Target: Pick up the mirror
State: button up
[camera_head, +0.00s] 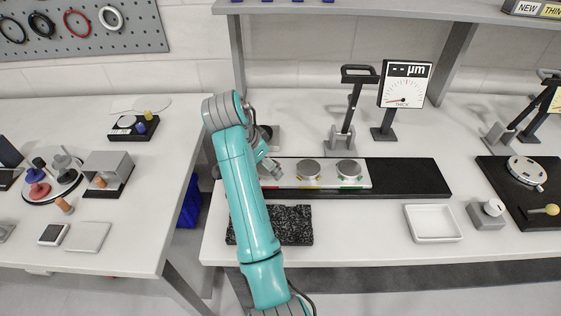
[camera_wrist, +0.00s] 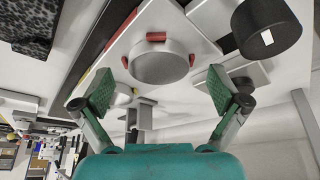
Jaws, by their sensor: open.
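A white plate (camera_head: 328,183) on the right-hand bench carries round grey discs in coloured holders, which look like the mirrors. One disc (camera_head: 307,168) has yellow holders and another disc (camera_head: 348,168) has green ones. In the wrist view, a disc with red holders (camera_wrist: 160,64) lies ahead of my gripper (camera_wrist: 161,90). My gripper is open and empty, its two green finger pads spread wide, with the red-held disc between and beyond them. In the head view, my gripper (camera_head: 268,160) is at the plate's left end, where my arm partly hides it.
A black speckled block (camera_head: 290,225) lies in front of the plate. A black base (camera_head: 410,178) extends to the right. A gauge display (camera_head: 405,85) stands behind. A white tray (camera_head: 432,222) sits at front right. A black cylinder (camera_wrist: 266,27) is near the red-held disc.

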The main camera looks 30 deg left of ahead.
jog(key=shift+f, duration=0.3)
jog(key=shift+w, duration=0.1)
jog(key=shift+d, duration=0.1)
jog(key=c, duration=1.3)
jog(key=shift+c, duration=0.2)
jog(key=shift+r, duration=0.15)
